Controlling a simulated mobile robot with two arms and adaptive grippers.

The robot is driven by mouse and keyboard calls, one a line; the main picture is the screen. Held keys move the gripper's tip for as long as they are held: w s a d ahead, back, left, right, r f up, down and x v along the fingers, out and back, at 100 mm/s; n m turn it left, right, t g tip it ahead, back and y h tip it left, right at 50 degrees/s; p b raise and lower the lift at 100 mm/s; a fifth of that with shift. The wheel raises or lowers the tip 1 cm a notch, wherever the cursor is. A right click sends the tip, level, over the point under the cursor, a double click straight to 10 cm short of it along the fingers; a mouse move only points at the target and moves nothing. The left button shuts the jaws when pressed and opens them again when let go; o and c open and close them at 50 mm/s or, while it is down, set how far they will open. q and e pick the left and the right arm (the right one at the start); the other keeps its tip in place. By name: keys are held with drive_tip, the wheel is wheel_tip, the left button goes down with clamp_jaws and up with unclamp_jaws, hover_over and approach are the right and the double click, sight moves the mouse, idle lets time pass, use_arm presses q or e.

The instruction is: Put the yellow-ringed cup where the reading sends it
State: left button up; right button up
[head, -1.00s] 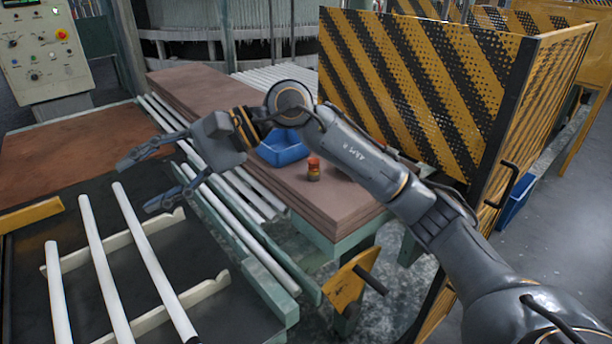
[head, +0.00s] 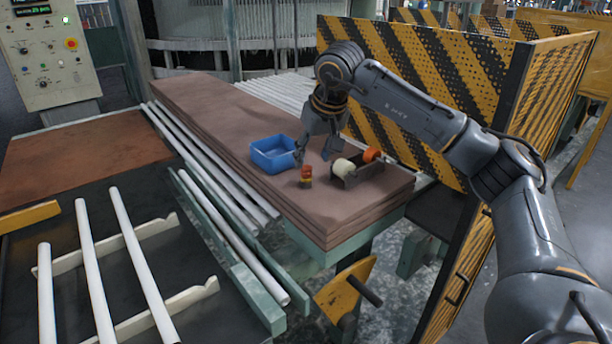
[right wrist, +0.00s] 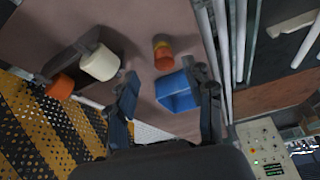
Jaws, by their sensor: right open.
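The small orange-red cup with a yellow ring (head: 305,175) stands on the brown stacked boards, near their front edge. It also shows in the right wrist view (right wrist: 163,53). My right gripper (head: 314,158) points down, open and empty, just behind and above the cup; in the right wrist view the cup lies beyond the gap between its fingers (right wrist: 165,76). A control panel (head: 47,60) at the upper left has a dark display with green characters, too small to read surely. My left gripper is not in view.
A blue open bin (head: 274,155) stands left of the cup on the boards (head: 225,125). Right of the cup, a dark holder (head: 365,173) carries a cream roll (head: 343,168) and an orange roll (head: 371,155). A striped yellow-black guard (head: 430,90) stands behind. White tubes (head: 95,265) lie front left.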

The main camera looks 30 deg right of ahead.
sight(307, 169)
drive_tip(key=shift+w+f, duration=0.25)
drive_tip(key=shift+f, duration=0.35)
drive_tip(key=p+x, duration=0.1)
drive_tip(key=x, duration=0.3)
drive_tip(key=shift+w+a+f+p, duration=0.1)
drive_tip(key=shift+w+a+p, duration=0.1)
drive_tip(key=shift+p, duration=0.15)
drive_tip(key=shift+w+f, duration=0.1)
drive_tip(key=shift+f, duration=0.35)
clamp_jaws()
drive_tip(key=shift+r, duration=0.1)
